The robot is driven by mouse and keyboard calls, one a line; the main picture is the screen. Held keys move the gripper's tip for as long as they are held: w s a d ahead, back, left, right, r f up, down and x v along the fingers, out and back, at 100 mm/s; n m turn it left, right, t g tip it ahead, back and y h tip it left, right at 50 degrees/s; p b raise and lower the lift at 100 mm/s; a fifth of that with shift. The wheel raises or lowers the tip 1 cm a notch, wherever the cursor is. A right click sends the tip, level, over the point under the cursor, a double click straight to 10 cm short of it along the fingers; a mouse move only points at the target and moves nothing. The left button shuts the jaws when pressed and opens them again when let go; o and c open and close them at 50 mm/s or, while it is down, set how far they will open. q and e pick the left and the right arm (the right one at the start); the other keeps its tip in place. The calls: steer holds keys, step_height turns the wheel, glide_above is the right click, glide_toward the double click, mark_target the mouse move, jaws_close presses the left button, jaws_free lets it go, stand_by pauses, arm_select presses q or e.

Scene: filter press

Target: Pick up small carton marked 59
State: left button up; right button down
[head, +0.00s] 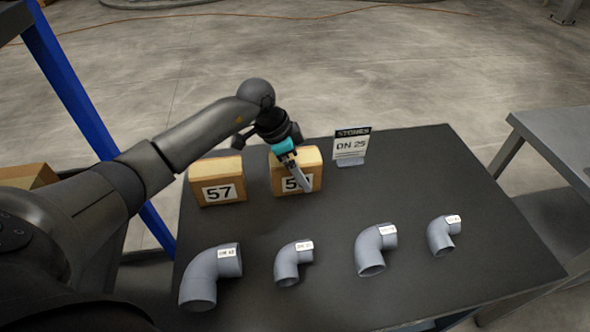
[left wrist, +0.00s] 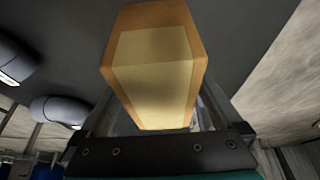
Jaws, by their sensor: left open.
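A small tan carton (head: 282,184) stands on the dark table in the head view. Its label starts with 5, and the second digit is partly hidden by my finger. My left gripper (head: 299,176) is open at this carton, its fingers pointing down over the carton's top and front. In the left wrist view the carton (left wrist: 152,65) fills the middle, its top lit, with the fingers partly hidden beside it. I cannot tell whether they touch it. Another carton (head: 218,182), marked 57, stands to its left. My right gripper is not in view.
Several grey pipe elbows (head: 375,250) lie along the near side of the black table (head: 440,180). A grey bench (head: 560,135) stands at the right, and a blue post (head: 70,85) at the left.

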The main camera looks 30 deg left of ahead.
arm_select(q)
steer(key=shift+c, duration=0.2)
steer(key=shift+r, duration=0.1)
jaws_close()
stand_by(0.4)
